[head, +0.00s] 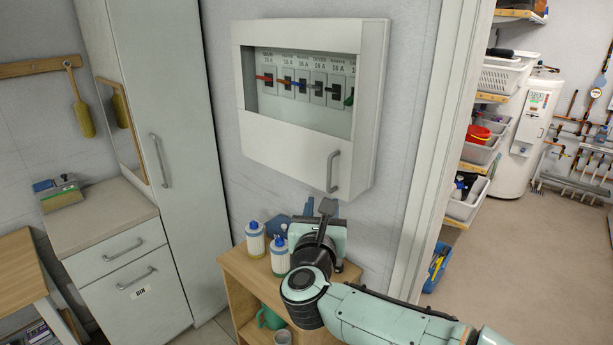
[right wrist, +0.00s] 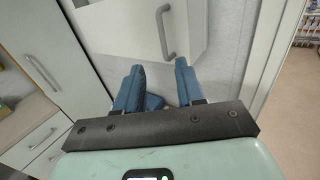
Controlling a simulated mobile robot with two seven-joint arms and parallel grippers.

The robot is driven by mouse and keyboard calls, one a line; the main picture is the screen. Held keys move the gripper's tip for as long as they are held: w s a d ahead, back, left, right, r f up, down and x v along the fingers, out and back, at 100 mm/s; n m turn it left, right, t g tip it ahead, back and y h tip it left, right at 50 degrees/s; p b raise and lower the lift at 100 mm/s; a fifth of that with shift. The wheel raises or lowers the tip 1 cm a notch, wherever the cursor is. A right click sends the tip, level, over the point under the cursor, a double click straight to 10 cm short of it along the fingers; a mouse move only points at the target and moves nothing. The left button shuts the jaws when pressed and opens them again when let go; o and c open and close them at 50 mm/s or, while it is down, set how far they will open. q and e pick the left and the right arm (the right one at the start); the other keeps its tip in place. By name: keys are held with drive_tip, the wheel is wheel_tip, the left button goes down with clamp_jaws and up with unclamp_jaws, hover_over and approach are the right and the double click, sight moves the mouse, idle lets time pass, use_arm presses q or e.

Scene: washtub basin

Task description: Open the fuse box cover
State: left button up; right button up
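The white fuse box (head: 240,95) hangs on the wall, with a row of switches showing through the window of its front cover (head: 290,150). The cover looks closed. Its grey vertical bar handle (head: 333,171) is at the lower right; the handle also shows in the right wrist view (right wrist: 162,32). My right gripper (head: 322,208) is just below the handle, pointing up towards it. In the right wrist view its two blue fingers (right wrist: 158,80) stand apart with nothing between them. The handle is beyond the fingertips, not touched as far as I can see. My left gripper is not in view.
A small wooden shelf (head: 240,270) with bottles (head: 256,238) stands below the box, close to my right arm. A tall grey cabinet (head: 190,200) is on the left. A white door frame (head: 432,150) is close on the right, opening onto a storage room.

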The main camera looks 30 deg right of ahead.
sight(329, 173)
drive_tip(key=p+x, duration=0.4)
drive_tip(key=x, duration=0.8)
drive_tip(key=shift+d+r, duration=0.15)
drive_tip(key=shift+d, duration=0.1)
drive_tip(key=shift+w+d, duration=0.25)
drive_tip(key=shift+w, duration=0.15)
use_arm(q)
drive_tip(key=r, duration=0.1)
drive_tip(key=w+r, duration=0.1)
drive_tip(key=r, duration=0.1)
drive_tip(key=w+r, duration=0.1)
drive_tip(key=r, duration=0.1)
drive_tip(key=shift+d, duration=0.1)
use_arm(e)
clamp_jaws()
